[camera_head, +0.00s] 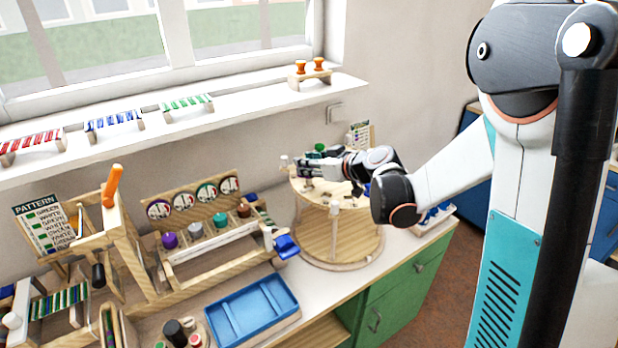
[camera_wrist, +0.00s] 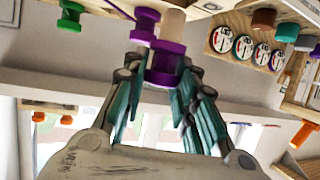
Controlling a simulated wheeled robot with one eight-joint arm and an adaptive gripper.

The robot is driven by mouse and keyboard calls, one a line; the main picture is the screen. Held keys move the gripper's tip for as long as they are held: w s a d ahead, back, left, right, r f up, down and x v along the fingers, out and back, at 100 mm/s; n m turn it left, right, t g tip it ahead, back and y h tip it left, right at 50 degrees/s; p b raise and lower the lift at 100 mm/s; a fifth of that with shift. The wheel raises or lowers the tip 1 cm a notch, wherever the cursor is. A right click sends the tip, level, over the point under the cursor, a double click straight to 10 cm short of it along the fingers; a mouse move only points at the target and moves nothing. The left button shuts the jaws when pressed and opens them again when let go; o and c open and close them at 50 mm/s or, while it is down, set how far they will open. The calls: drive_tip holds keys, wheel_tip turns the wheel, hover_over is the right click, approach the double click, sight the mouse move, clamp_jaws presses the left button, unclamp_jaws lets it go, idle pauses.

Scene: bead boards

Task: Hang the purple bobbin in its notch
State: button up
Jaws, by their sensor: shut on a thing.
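In the wrist view, a purple bobbin (camera_wrist: 164,64) sits between the fingertips of my gripper (camera_wrist: 163,75), which is shut on it. A pale cylinder (camera_wrist: 173,24) shows directly above it in the picture; I cannot tell whether they are joined. Another purple spool-shaped piece (camera_wrist: 146,22) shows close by at upper left. In the head view, my gripper (camera_head: 306,167) is over the upper disc of the round wooden stand (camera_head: 352,252), and the held bobbin is not clear. The wooden bobbin rack (camera_head: 222,252) is to the left, with purple (camera_head: 170,241), grey, teal and brown pieces. The target notch cannot be told.
A green bobbin (camera_head: 319,147) is near my gripper on the stand. A blue tray (camera_head: 291,310) lies in front of the rack. A wooden frame with an orange handle (camera_head: 112,185) stands farther left. The windowsill (camera_head: 235,100) with small colored racks runs behind.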

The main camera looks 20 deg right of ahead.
wheel_tip(320, 180, down, 4)
drive_tip(key=shift+r+b, duration=0.1)
drive_tip(key=shift+b, duration=0.4)
drive_tip(key=o, duration=1.1)
drive_tip(key=shift+c, duration=0.2)
drive_tip(key=shift+s+r, duration=0.1)
drive_tip(key=shift+r, duration=0.05)
drive_tip(key=p+v, duration=0.2)
drive_tip(key=v, duration=0.9)
drive_tip(key=shift+s+d, duration=0.3)
